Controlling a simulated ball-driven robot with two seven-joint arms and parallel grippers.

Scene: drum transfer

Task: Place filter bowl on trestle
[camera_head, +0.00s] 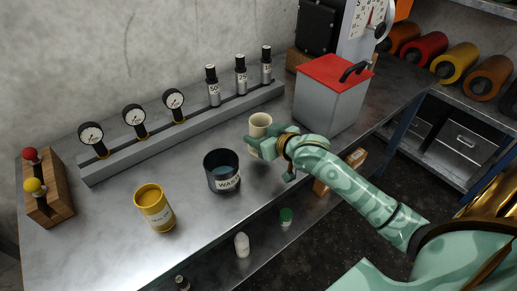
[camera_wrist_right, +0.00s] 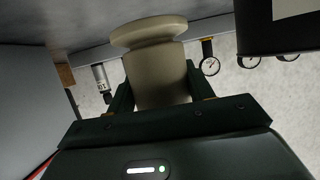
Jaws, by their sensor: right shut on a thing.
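The cream cup-shaped piece, which looks like the filter bowl (camera_head: 260,121), is upright and open at the top in the head view. It fills the middle of the right wrist view (camera_wrist_right: 158,80), where a wide flange shows at one end. My right gripper (camera_head: 263,146) is shut on its side, with a finger at either side in the wrist view. I cannot tell whether its base touches the metal bench (camera_head: 115,190). I cannot make out a separate trestle. My left gripper is not in view.
A dark WASTE pot (camera_head: 222,178) stands close left of the bowl, a yellow tin (camera_head: 154,209) further left. A rail (camera_head: 190,132) with gauges and black-topped cylinders runs behind. A grey box (camera_head: 328,100) with a red lid stands right.

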